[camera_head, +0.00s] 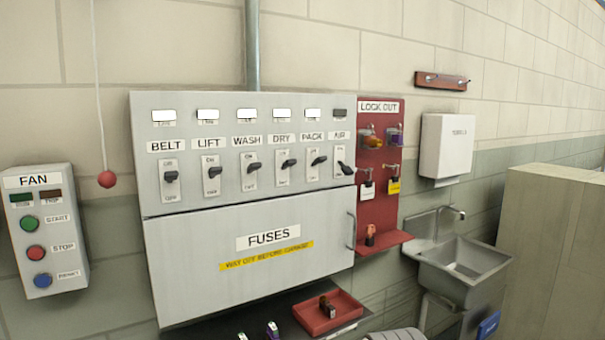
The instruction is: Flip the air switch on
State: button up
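The air switch (345,168) is the rightmost of a row of black lever switches on the grey panel (225,104). It sits under the label AIR (339,135). Its lever tilts downward to the right, unlike the other levers, which stick out roughly level. The lamp window (340,113) above it is dark, while the other windows in the row are white. My gripper is not in view.
A red lock-out board (377,215) with hanging padlocks and tags stands close to the switch's right. The fuse door (200,240) is below, with a handle (351,231). A red tray (345,301) lies underneath. A sink (465,265) and a tan cabinet (550,250) stand right.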

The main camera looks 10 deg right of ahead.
aim_at(347, 171)
jog(key=u, duration=0.05)
jog(key=i, duration=1)
jog(key=u, duration=0.05)
